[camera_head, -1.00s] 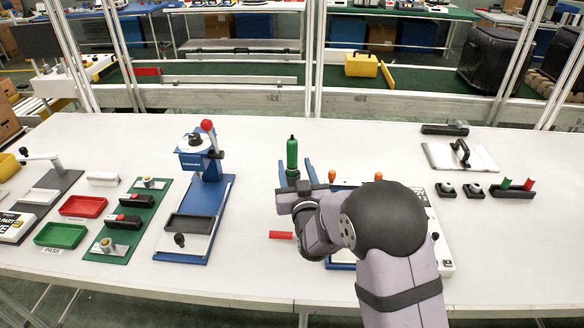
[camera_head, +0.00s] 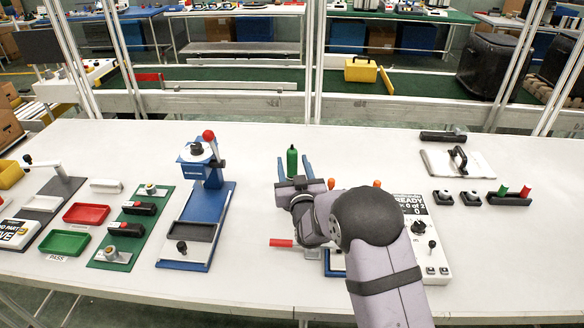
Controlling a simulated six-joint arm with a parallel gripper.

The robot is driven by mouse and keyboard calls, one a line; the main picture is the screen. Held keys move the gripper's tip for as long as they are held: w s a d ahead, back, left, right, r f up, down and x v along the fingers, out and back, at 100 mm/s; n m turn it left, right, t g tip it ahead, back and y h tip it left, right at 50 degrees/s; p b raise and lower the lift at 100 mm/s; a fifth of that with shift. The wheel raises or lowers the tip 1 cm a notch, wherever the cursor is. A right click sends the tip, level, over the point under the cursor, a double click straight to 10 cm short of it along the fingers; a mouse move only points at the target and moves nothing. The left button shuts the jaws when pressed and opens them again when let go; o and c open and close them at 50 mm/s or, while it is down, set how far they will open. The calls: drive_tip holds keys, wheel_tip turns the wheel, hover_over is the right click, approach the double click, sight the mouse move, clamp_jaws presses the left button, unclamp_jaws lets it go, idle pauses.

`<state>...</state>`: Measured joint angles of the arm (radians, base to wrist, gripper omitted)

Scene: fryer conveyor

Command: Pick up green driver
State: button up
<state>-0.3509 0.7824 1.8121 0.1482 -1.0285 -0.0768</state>
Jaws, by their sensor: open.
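The green driver (camera_head: 292,160) stands upright on the white table, right of the blue press. Its lower part is hidden behind my gripper. My gripper (camera_head: 293,166) is open, with its two blue fingers reaching away from me, one on each side of the driver. I cannot tell whether the fingers touch it.
The blue press (camera_head: 224,211) with a red knob stands to the left, beside a green board (camera_head: 159,222). A red-handled tool (camera_head: 281,242) lies just below my gripper. A white control box (camera_head: 428,250) is to the right, partly behind my arm. Table behind the driver is clear.

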drive_tip(key=shift+x, duration=0.95)
clamp_jaws()
drive_tip(key=shift+r, duration=0.1)
drive_tip(key=shift+r, duration=0.2)
